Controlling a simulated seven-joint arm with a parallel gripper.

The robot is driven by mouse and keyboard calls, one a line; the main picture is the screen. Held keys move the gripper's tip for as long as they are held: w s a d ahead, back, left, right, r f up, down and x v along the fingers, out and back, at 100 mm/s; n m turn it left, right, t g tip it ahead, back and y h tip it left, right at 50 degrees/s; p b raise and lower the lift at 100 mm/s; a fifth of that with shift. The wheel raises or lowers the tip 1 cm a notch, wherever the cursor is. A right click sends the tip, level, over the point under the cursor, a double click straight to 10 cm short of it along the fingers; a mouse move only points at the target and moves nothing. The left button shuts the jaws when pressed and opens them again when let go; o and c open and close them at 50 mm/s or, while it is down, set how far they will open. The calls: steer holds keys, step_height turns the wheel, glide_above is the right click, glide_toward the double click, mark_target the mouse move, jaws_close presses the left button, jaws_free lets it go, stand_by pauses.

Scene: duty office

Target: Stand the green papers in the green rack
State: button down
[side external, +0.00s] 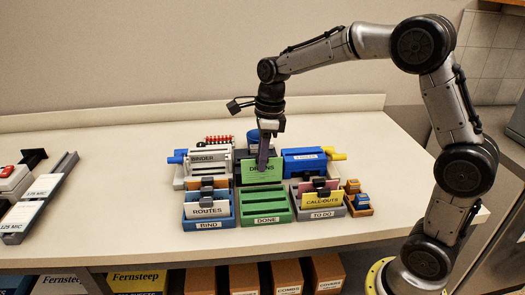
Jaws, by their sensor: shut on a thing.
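A green paper card (250,174) with dark lettering on its top edge is held upright by my gripper (264,160). My gripper points down and is shut on the card near its upper middle, and its fingers hide part of the lettering. The green rack (266,212), labelled DONE, sits in the middle of the front row on the table. The card is above and behind the rack's front slots. I cannot tell whether its lower edge touches the rack. The rack's visible front slots look empty.
Left of the green rack is a blue rack (209,224) labelled BIND, with ROUTES cards. Right is a grey rack (321,214) labelled TO DO, with yellow CALL-OUTS cards. Behind stand a grey binder machine (207,168) and a blue device (302,165).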

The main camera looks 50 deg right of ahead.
mark_target(262, 174)
steer(key=shift+f, duration=2.6)
steer(key=c, duration=0.7)
jaws_free()
steer(key=shift+r, duration=0.15)
steer(key=shift+r, duration=4.4)
